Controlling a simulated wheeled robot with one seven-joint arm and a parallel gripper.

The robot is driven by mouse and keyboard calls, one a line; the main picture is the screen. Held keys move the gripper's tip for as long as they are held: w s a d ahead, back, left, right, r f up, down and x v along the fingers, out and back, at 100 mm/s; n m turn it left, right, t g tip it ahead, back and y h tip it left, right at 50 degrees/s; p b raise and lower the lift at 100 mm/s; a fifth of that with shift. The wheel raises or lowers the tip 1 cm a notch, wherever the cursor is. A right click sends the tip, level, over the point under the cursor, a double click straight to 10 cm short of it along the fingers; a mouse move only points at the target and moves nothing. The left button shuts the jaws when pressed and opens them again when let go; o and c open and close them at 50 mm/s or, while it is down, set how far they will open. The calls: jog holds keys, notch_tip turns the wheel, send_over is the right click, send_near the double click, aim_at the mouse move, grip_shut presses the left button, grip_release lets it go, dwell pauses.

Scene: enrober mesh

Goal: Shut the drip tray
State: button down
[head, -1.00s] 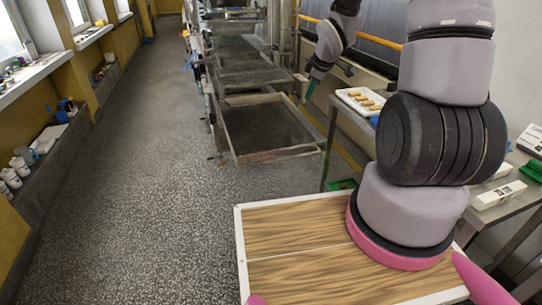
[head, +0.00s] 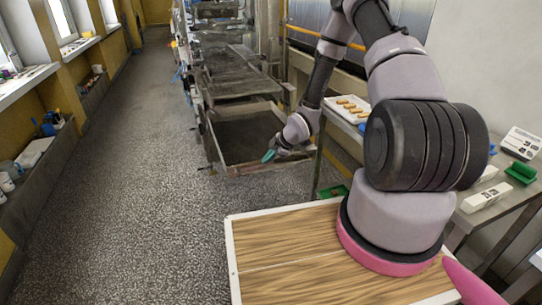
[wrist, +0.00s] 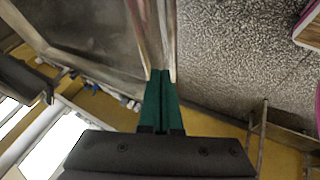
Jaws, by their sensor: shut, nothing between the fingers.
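The drip tray is the nearest low tray with a pale, worn rim (head: 248,168) and a dark floor. It stands out from the front of the machine line, above the speckled floor. My gripper (head: 268,156) has green fingers and is at the tray's front right part. In the wrist view the fingertips (wrist: 161,75) are pressed together and empty, with the tray's rim (wrist: 140,32) right at them. I cannot tell whether they touch the rim. The dark tray floor spreads to the left of the fingers there, bare floor to the right.
A metal side table (head: 510,204) with a white tray of brown bars (head: 350,107) stands right of the drip tray. A green bin (head: 333,191) is below it. The aisle floor (head: 140,180) on the left is clear.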

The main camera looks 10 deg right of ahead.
jog(key=shift+x, duration=2.3)
jog(key=shift+w, duration=0.15)
